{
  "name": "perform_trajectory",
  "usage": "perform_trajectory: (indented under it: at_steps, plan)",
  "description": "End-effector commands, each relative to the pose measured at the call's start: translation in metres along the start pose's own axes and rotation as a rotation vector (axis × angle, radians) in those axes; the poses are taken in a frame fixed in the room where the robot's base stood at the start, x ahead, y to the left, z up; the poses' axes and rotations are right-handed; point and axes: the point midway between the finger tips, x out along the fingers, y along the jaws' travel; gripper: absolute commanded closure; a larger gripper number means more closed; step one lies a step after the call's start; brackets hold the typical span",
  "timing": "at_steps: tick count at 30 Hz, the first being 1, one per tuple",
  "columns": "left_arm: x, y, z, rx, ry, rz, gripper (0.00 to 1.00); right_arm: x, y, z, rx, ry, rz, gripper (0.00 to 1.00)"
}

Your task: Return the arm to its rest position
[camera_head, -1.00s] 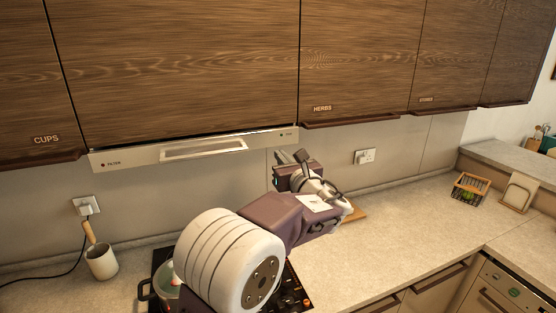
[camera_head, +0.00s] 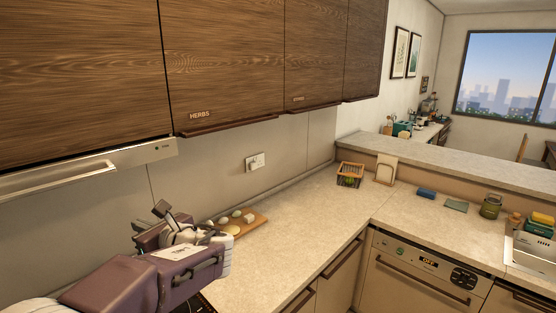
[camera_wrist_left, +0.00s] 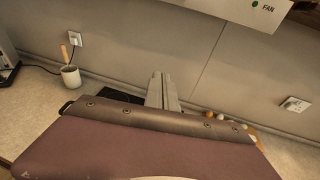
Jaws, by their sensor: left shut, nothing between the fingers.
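My left arm reaches in from the lower left of the head view. Its purple and white wrist is above the counter, in front of the wall. My left gripper (camera_head: 141,226) is at the far end, partly hidden by the wrist. In the left wrist view its two grey fingers (camera_wrist_left: 162,90) lie together, shut with nothing between them, pointing toward the wall. My right gripper is in neither view.
Upper cabinets (camera_head: 230,75) and the range hood (camera_head: 90,168) overhang the counter (camera_head: 290,222). A wooden board (camera_head: 243,226) with small food items lies just right of my wrist. A white utensil cup (camera_wrist_left: 70,76) stands at left.

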Motion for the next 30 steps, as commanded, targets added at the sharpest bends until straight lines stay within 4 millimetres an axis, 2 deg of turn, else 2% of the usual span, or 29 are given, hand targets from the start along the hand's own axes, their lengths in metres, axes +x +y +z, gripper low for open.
perform_trajectory:
  at_steps: [1,2,3,5,6,8,9,11,12,15,17,19,22,30]
  plan:
    - [0.009,0.02,-0.049,-0.033,0.113,0.051,1.0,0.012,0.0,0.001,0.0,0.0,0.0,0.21]
    - [0.009,0.03,-0.074,-0.068,0.186,0.08,1.0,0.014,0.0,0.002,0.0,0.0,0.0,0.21]
    - [0.008,0.045,-0.109,-0.126,0.284,0.125,1.0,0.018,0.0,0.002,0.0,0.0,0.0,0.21]
    - [-0.001,0.064,-0.162,-0.238,0.432,0.204,1.0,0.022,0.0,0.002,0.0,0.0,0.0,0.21]
    - [-0.011,0.076,-0.196,-0.33,0.529,0.269,1.0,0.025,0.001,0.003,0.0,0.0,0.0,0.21]
    - [-0.033,0.092,-0.246,-0.494,0.669,0.388,1.0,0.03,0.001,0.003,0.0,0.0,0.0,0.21]
    - [-0.052,0.1,-0.277,-0.624,0.757,0.486,1.0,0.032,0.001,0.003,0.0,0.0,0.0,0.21]
    - [-0.085,0.106,-0.318,-0.852,0.868,0.661,1.0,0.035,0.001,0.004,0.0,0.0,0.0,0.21]
    - [-0.108,0.105,-0.339,-1.019,0.921,0.792,1.0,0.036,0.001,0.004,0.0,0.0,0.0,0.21]
    - [-0.149,0.093,-0.367,-1.397,0.964,1.091,1.0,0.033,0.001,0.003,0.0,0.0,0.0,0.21]
    - [-0.16,0.081,-0.373,-1.593,0.948,1.231,1.0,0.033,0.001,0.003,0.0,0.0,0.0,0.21]
    - [-0.161,0.067,-0.373,-1.751,0.923,1.316,1.0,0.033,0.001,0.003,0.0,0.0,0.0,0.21]
    - [-0.159,0.064,-0.372,-1.814,0.896,1.347,1.0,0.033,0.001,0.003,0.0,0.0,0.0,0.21]
    - [-0.159,0.064,-0.372,-1.817,0.893,1.351,1.0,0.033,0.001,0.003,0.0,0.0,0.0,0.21]
